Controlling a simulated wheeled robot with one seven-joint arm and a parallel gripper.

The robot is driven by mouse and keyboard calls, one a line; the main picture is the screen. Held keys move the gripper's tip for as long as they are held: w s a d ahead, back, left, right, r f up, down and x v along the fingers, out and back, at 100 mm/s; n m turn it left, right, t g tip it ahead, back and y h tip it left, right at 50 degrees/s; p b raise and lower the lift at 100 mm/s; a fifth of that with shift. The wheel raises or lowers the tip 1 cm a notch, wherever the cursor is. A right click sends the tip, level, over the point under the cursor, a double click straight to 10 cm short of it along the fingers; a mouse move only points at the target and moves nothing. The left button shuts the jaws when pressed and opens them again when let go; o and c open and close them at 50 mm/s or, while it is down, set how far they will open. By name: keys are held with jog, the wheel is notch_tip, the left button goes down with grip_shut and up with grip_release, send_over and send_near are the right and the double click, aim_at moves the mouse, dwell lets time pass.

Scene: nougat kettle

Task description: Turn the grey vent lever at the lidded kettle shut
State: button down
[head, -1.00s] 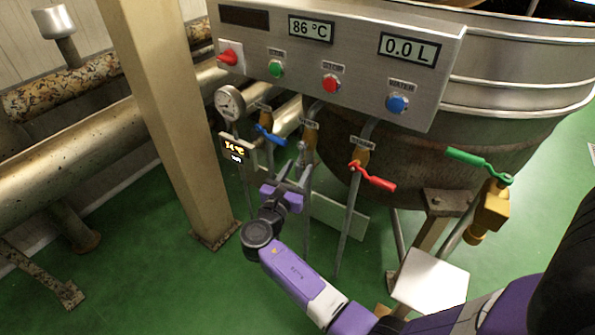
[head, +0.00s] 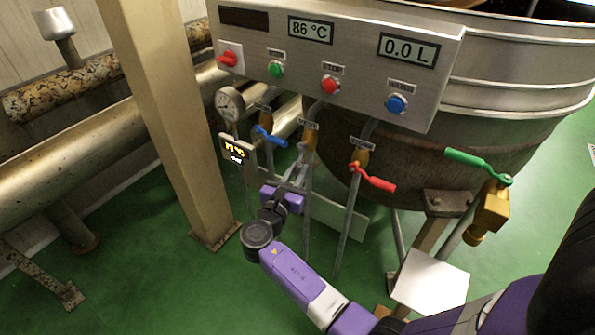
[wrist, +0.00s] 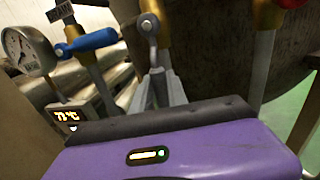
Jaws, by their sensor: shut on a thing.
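The grey vent lever (head: 301,149) sits on the middle brass valve under the control panel. Its pivot end also shows in the wrist view (wrist: 148,24), and the handle runs down from there toward my fingers. My gripper (head: 296,170) is shut on the lever's lower part. In the wrist view the two grey fingers (wrist: 158,88) close around the handle, and its lower end is hidden between them. The lidded kettle itself is not clearly identifiable; a large steel kettle (head: 520,75) stands behind the panel.
A blue lever (head: 270,137) is close on the left and a red lever (head: 374,178) on the right. A gauge (head: 229,103) and a small temperature display (head: 235,150) stand left. A green lever (head: 478,164) is farther right. A beige post (head: 165,110) stands left.

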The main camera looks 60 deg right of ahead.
jog(key=shift+w+a+r+p, duration=0.15)
jog(key=shift+w+a+p, duration=0.1)
jog(key=shift+p, duration=0.05)
dwell(0.6)
jog(key=shift+s+r+n+p, duration=0.1)
jog(key=shift+s+n+p, duration=0.1)
jog(key=shift+n+p, duration=0.5)
jog(key=s+p, duration=0.1)
jog(key=p, duration=0.3)
jog(key=shift+r+n, duration=0.35)
jog(key=shift+n, duration=0.05)
jog(key=s+r+n+g+y+p, duration=0.2)
jog(key=s+r+n+p, duration=0.4)
jog(key=n+p, duration=0.7)
jog(key=shift+r+n+g+p, duration=0.25)
jog(key=shift+g+p, duration=0.45)
jog(key=shift+p, duration=5.85)
jog(key=c, duration=1.6)
grip_release()
jog(key=o, duration=0.3)
jog(key=shift+s, duration=0.1)
